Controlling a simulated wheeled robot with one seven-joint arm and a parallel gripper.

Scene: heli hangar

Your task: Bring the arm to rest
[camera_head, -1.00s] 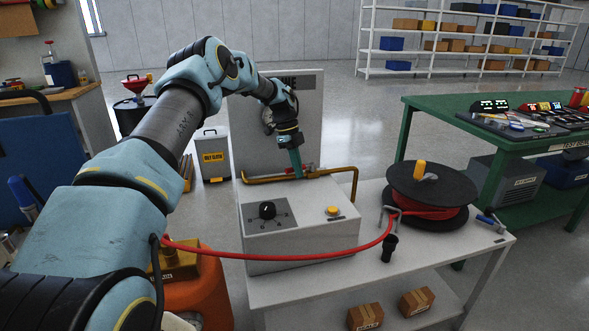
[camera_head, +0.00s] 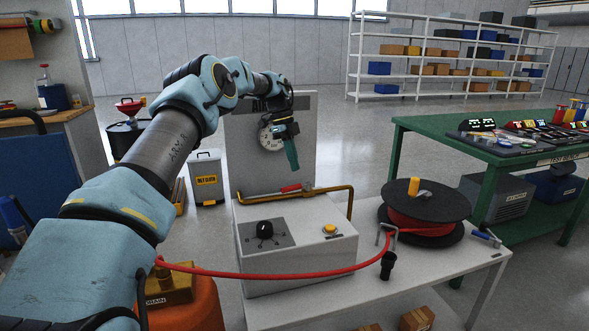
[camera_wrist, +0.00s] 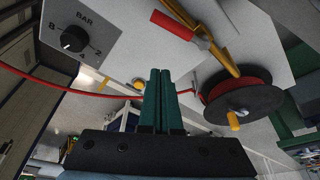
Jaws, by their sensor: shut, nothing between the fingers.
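My gripper (camera_head: 291,160) hangs in front of the grey upright panel, above the control box (camera_head: 296,262). Its green fingers are together with nothing between them, and they also show in the wrist view (camera_wrist: 161,98). The fingers are clear of the brass pipe (camera_head: 330,188) and its red-handled valve (camera_head: 297,187). My arm reaches from the lower left, bent at the elbow. A round gauge (camera_head: 270,139) on the panel is partly hidden behind the gripper.
The box has a black knob (camera_head: 264,227) and a yellow button (camera_head: 330,230). A red hose (camera_head: 270,275) runs across the box's front to a reel (camera_head: 426,208). A green bench (camera_head: 430,128) stands at right; a grey bin (camera_head: 207,180) stands at left.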

